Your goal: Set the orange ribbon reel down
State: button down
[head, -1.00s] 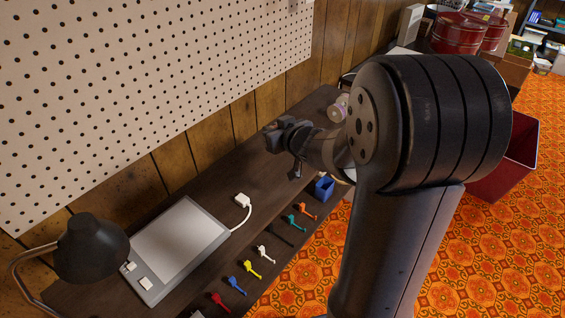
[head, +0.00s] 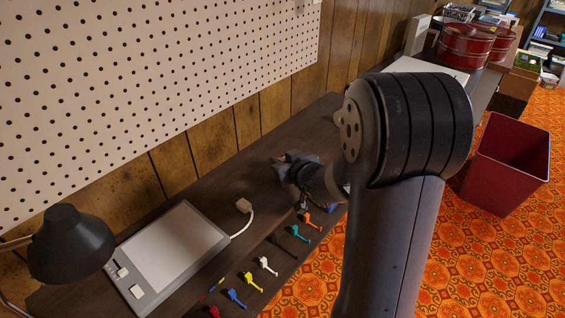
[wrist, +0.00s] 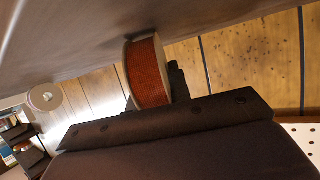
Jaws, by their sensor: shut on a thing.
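The orange ribbon reel (wrist: 149,75) has dark orange ribbon between pale flanges. In the wrist view it is held between the fingers of my gripper (wrist: 154,88), which is shut on it. The dark tabletop (wrist: 75,45) shows along the upper part of that view, very close to the reel's outer edge; I cannot tell whether they touch. In the head view my gripper (head: 289,160) is low over the table, and the reel is hidden there.
A pale reel (wrist: 45,96) stands farther off. A light-screened tablet (head: 172,255) with a cable, a black lamp (head: 70,245) and a row of coloured small items, including a teal one (head: 300,233), share the table. A red bin (head: 505,165) stands on the floor.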

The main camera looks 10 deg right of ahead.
jog(key=shift+f, duration=0.25)
jog(key=c, duration=1.3)
grip_release()
jog(key=shift+r, duration=0.1)
jog(key=shift+r, duration=0.2)
jog(key=shift+s+d+r, duration=0.1)
jog(key=shift+s+r, duration=0.05)
jog(key=shift+s, duration=0.15)
jog(key=p+v, duration=0.2)
jog(key=v, duration=0.8)
jog(key=shift+s+d+p, duration=0.1)
jog(key=shift+s+p, duration=0.15)
jog(key=shift+p, duration=0.1)
jog(key=shift+s+r, duration=0.1)
jog(key=shift+s, duration=0.35)
